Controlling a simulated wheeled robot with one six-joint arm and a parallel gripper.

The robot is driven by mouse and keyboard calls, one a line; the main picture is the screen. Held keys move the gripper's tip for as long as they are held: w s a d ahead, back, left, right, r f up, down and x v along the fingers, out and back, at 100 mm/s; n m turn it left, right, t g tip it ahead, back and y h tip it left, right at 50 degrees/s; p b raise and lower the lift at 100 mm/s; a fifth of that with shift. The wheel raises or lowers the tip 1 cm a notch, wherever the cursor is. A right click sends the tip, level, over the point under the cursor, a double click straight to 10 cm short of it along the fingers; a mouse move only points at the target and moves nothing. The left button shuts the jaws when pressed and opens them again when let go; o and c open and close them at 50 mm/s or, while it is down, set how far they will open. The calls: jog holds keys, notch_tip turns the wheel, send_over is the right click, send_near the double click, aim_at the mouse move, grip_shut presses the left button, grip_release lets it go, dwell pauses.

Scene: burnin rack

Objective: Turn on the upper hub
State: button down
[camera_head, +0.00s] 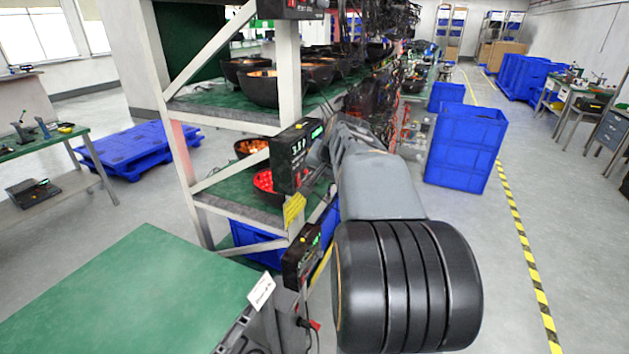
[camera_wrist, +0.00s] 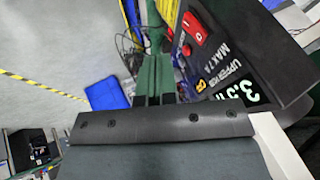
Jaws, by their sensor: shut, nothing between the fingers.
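The upper hub (camera_head: 287,160) is a black box on the rack's front post, with a lit display. In the wrist view the upper hub (camera_wrist: 240,60) fills the upper right, tilted in the picture. It carries the printed words "UPPER HUB" and "MAX", a lit display (camera_wrist: 245,92), a red rocker switch (camera_wrist: 192,25) and a small red button (camera_wrist: 187,50). My gripper (camera_wrist: 157,58) is shut and empty, with its fingers just left of the hub's face. I cannot tell whether they touch it. In the head view my arm mostly hides the gripper.
Another hub (camera_head: 302,255) hangs lower on the post, with a cable below. One more hub (camera_head: 291,8) is at the top. Rack shelves hold dark bowls (camera_head: 273,88). A green table (camera_head: 140,290) stands at front left. Blue crates (camera_head: 464,148) stand right; the aisle beyond is clear.

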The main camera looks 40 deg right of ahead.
aim_at(299, 180)
jog(key=v, duration=0.7)
jog(key=shift+s+r, duration=0.2)
jog(key=shift+d, duration=0.1)
jog(key=w+a+p+x, duration=0.1)
jog(key=p+x, duration=0.1)
jog(key=x, duration=1.1)
jog(key=shift+w+a+r, duration=0.2)
jog(key=shift+a+r, duration=0.05)
jog(key=shift+a, duration=0.25)
